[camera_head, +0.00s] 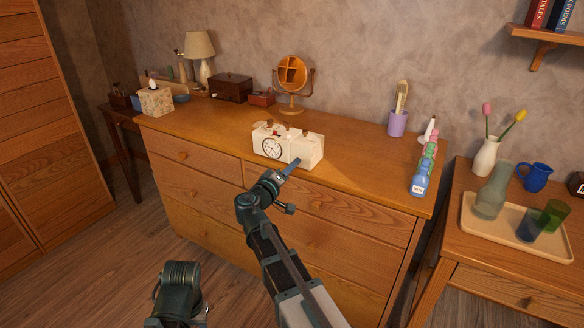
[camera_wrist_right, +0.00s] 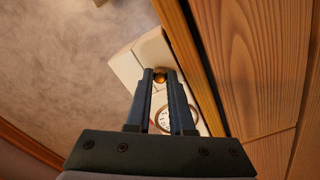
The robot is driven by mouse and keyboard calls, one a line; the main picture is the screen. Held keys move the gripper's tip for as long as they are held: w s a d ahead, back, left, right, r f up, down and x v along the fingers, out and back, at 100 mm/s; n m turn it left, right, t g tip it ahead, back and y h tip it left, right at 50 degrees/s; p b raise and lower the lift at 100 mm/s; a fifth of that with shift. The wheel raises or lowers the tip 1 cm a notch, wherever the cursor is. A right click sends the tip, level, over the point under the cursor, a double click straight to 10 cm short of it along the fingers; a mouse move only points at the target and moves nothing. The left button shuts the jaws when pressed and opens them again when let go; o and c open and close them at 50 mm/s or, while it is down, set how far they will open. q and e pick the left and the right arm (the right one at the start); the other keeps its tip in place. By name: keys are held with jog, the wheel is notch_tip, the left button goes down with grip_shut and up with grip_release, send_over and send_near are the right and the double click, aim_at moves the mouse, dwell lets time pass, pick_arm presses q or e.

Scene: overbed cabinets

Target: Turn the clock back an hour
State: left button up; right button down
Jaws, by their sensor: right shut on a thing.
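The clock (camera_head: 310,151) is a cream-white box standing upright on the dresser top, near its front edge. Its round white dial with a dark rim (camera_head: 272,147) is on the left of the front. Small brown and red parts show on top. My right gripper (camera_head: 294,164) reaches the right part of the clock's front. In the right wrist view the fingers (camera_wrist_right: 161,75) are closed around a small brass-coloured knob (camera_wrist_right: 160,78), and the dial (camera_wrist_right: 166,119) shows between them. The fingers hide part of the dial, so its hands are hard to read.
The wooden dresser (camera_head: 365,165) has free top around the clock. A mirror (camera_head: 292,75) and boxes stand behind it. A side table holds a tray (camera_head: 484,232) with glassware.

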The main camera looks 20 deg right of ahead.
jog(key=n, duration=1.1)
jog(key=shift+n, duration=0.3)
dwell(0.4)
jog(key=c, duration=0.8)
grip_release()
jog(key=shift+s+a, duration=0.1)
jog(key=shift+a, duration=0.05)
jog(key=v, duration=1.3)
jog(key=shift+s+a, duration=0.2)
